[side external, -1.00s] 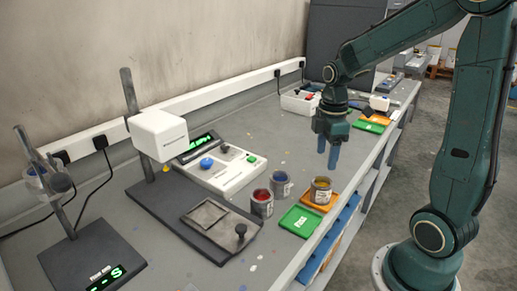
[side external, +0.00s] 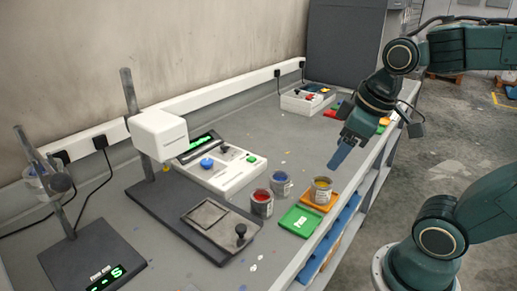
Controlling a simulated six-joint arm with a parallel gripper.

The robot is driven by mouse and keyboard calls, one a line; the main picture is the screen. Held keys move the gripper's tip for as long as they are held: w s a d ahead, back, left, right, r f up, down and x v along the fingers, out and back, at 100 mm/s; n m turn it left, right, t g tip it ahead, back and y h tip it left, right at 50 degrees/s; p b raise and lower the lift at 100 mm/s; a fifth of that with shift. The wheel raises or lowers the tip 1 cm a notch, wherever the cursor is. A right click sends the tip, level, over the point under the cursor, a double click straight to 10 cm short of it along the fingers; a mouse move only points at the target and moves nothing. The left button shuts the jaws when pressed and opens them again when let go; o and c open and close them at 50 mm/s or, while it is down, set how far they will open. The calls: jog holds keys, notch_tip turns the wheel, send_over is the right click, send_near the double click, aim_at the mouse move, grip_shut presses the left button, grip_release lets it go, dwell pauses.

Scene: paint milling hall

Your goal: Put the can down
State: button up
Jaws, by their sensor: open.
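Three small paint cans stand upright on the bench. The one with yellow-brown paint (side external: 321,190) stands on an orange tray (side external: 309,200). The can with red paint (side external: 262,203) and the can with blue paint (side external: 280,184) stand directly on the grey bench to its left. My gripper (side external: 340,157) is open and empty, tilted, with its blue fingers above and a little behind the yellow-brown can, apart from it. One finger largely hides the other. Which can the task means I cannot tell.
A green tray (side external: 299,221) lies in front of the orange one. A white control box (side external: 222,166) and a dark stand base (side external: 187,205) are to the left. The bench between is mostly clear.

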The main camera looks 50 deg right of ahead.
jog(key=shift+s+a+r+m+t, duration=0.2)
jog(key=shift+s+a+m, duration=0.15)
jog(key=shift+s, duration=0.2)
jog(key=shift+s+a+r+m+t, duration=0.1)
jog(key=shift+s+a+m+t, duration=0.1)
jog(key=shift+s+a+m, duration=0.25)
jog(key=shift+s+a+r+m+t, duration=0.2)
jog(key=shift+s+a+m, duration=0.1)
jog(key=shift+s, duration=0.3)
